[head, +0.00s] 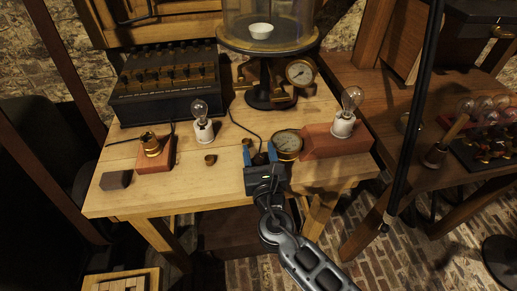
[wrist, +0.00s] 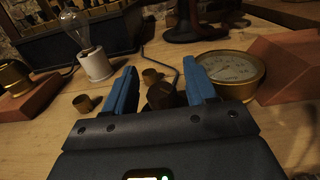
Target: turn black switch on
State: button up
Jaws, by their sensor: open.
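My gripper (head: 259,154) is open at the front edge of the wooden table, its blue fingers pointing across the tabletop. In the wrist view, a dark round knob-like piece (wrist: 162,96) sits between the fingers (wrist: 160,72), with a gap to the left finger and close to the right one. It may be the black switch; a thin dark cord or rod rises behind it. Its on or off position cannot be made out. A black box with rows of knobs (head: 168,83) stands at the back left of the table. A small dark block (head: 116,179) lies at the front left.
A brass gauge (head: 287,144) lies close to the right of my gripper, beside a reddish block (head: 335,141) with a bulb. A white-based bulb (head: 203,128), small brass pieces (head: 210,160) and a brass socket on a block (head: 154,150) are left. A glass-domed stand (head: 268,37) is behind.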

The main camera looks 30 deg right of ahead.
jog(key=shift+w+d, duration=0.15)
jog(key=shift+w, duration=0.25)
jog(key=shift+c, duration=0.2)
jog(key=c, duration=0.9)
